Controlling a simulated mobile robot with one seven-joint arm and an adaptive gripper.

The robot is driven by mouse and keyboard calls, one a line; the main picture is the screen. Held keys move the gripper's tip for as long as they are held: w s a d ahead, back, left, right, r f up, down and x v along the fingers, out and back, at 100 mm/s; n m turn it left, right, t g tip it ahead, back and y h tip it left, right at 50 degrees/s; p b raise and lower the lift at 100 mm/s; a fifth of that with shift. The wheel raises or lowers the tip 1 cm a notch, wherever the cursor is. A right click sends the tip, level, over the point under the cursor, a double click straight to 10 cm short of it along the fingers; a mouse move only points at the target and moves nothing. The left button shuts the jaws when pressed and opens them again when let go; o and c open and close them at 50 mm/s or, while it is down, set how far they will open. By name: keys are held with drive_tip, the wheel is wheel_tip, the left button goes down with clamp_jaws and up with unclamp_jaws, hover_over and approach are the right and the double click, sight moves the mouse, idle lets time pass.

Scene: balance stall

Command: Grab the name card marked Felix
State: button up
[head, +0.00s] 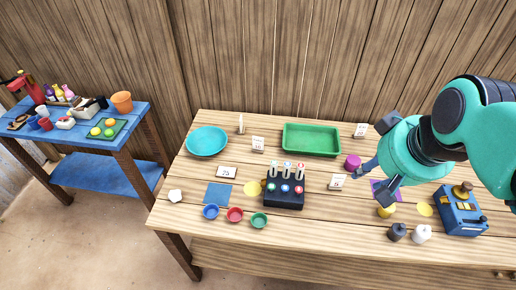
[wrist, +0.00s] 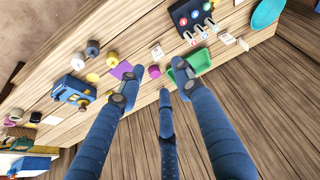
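Several small white cards stand or lie on the wooden table. One card (head: 258,145) is by the teal bowl, one (head: 360,130) is right of the green tray, one (head: 337,182) is right of the black box, and a flat one (head: 226,172) lies below the bowl. A narrow upright piece (head: 241,124) is seen edge-on. The markings are too small to read, so I cannot tell which says Felix. My gripper (head: 372,158) is open and empty above the table's right half, near a magenta cylinder (head: 352,162). Its spread fingers (wrist: 155,90) also show in the wrist view.
The green tray (head: 312,150), teal bowl (head: 207,153) and black box with coloured buttons (head: 284,202) stand on the table. Three small bowls (head: 235,214) line the front. A blue device (head: 460,222) is at right. A blue side table (head: 70,135) holds several items. A plank wall closes the back.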

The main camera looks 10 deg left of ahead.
drive_tip(key=w+a+f+n+g+y+p, duration=0.15)
drive_tip(key=w+a+n, duration=0.35)
drive_tip(key=w, duration=0.7)
drive_tip(key=w+a+f+n+g+y+p, duration=0.1)
drive_tip(key=w+a+f+n, duration=0.15)
drive_tip(key=w+a, duration=0.65)
drive_tip(key=w+a+f+n, duration=0.2)
drive_tip(key=w+a+f, duration=0.1)
drive_tip(key=w+f, duration=0.3)
drive_tip(key=w+a+f+n+g+y+p, duration=0.1)
drive_tip(key=w+a+f+n, duration=0.1)
drive_tip(key=w+a+f, duration=0.2)
drive_tip(key=w+a+f+n+g, duration=0.1)
drive_tip(key=w+a+f+n, duration=0.2)
drive_tip(key=w+f, duration=0.6)
drive_tip(key=shift+w+a, duration=0.75)
drive_tip(key=shift+w, duration=0.1)
drive_tip(key=shift+y, duration=0.25)
drive_tip(key=b, duration=0.1)
hover_over(258, 144)
drive_tip(key=d, duration=0.2)
drive_tip(key=shift+w+a+f, duration=0.1)
drive_tip(key=shift+w+f, duration=0.05)
drive_tip(key=shift+f, duration=1.85)
drive_tip(key=shift+w+a+f, duration=0.1)
drive_tip(key=shift+f, duration=1.85)
